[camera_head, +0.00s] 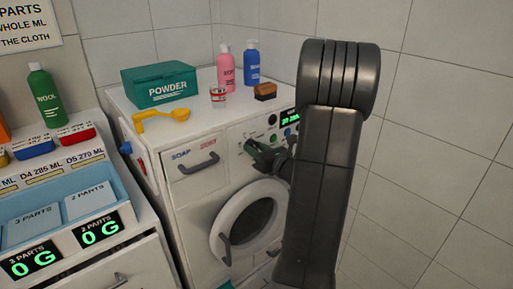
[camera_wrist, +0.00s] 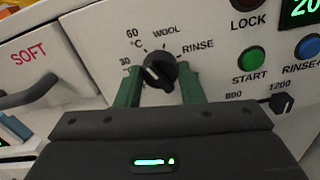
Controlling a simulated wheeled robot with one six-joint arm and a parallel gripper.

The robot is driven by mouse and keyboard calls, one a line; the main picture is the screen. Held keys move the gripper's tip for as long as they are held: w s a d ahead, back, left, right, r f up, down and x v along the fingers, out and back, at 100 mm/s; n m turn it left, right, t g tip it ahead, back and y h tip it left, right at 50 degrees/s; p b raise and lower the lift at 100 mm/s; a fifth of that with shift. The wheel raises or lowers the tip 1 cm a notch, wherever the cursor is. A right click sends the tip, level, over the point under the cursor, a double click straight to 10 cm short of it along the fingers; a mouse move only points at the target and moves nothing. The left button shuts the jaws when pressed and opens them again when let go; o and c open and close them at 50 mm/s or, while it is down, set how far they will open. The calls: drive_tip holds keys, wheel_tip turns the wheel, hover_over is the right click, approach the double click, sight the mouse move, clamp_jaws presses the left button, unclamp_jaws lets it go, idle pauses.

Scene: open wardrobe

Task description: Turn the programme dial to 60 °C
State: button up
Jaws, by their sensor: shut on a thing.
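The programme dial (camera_wrist: 160,68) is a black knob on the washing machine's white front panel. The labels 30, 60 °C, WOOL and RINSE stand around it from left to right. A white mark on the knob slants to the upper left, on the 30 and 60 °C side; the exact setting is hard to tell. My gripper (camera_wrist: 161,82) has its green fingers on both sides of the dial and is shut on it. In the head view my gripper (camera_head: 266,153) is at the panel above the round door, and hides the dial.
The START button (camera_wrist: 251,58) and a smaller spin knob (camera_wrist: 282,103) lie close right of the dial. The drawer handle (camera_wrist: 25,94) is to the left. A POWDER box (camera_head: 160,84), bottles, and a yellow scoop (camera_head: 163,117) stand on the machine top.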

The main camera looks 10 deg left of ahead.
idle(0.3)
drive_tip(key=o, duration=1)
drive_tip(key=v, duration=1.4)
drive_tip(key=shift+b, duration=0.4)
drive_tip(key=shift+a, duration=0.15)
drive_tip(key=p+x, duration=0.1)
drive_tip(key=x, duration=1.2)
drive_tip(key=shift+w+a, duration=0.3)
